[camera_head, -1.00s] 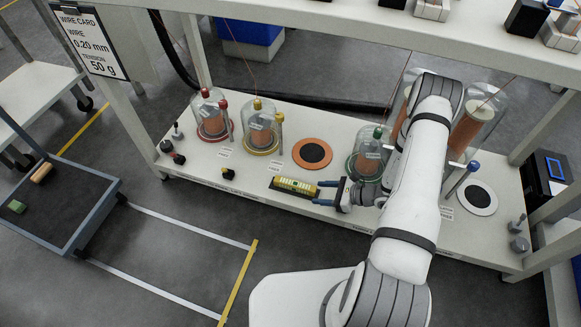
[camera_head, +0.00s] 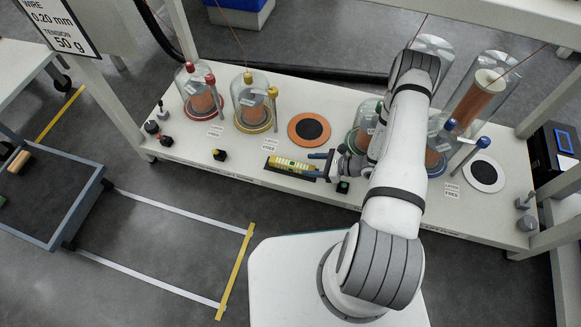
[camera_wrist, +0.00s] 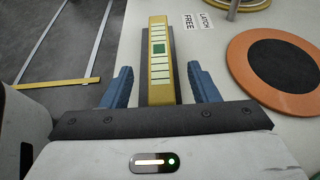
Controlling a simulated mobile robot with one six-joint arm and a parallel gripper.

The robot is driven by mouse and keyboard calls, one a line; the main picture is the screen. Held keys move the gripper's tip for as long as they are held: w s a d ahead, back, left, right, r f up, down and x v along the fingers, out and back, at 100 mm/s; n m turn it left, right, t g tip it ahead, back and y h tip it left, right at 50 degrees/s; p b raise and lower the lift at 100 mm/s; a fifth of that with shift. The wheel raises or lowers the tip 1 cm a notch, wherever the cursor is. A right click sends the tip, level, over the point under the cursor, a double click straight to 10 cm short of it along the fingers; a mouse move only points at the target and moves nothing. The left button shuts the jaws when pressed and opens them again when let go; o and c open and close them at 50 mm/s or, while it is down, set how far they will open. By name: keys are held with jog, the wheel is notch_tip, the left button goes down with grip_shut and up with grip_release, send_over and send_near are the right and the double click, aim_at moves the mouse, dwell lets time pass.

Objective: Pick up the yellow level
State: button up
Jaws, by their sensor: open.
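The yellow level (camera_head: 290,164) lies on a dark pad (camera_head: 276,173) near the front edge of the white bench (camera_head: 210,165). It is a long bar with pale panels and a green window. My gripper (camera_head: 318,164) is just right of it, fingers pointing left along the bar. In the wrist view the level (camera_wrist: 160,60) runs lengthwise between the blue fingers of my gripper (camera_wrist: 158,88). The fingers are open, one on each side, with visible gaps. The level's near end is close to the gripper's dark palm. Whether the fingers are at its height is hard to tell.
An orange disc with a black centre (camera_head: 309,130) lies behind the level. Glass domes with red (camera_head: 197,92), yellow (camera_head: 250,104) and green tops stand along the bench. A small black block with a yellow top (camera_head: 219,155) sits to the left. Open floor lies in front.

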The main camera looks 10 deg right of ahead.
aim_at(295, 164)
jog(key=b+x, duration=0.2)
jog(key=x, duration=0.3)
jog(key=shift+f, duration=0.1)
jog(key=shift+w+a, duration=0.1)
jog(key=shift+a, duration=0.25)
grip_shut()
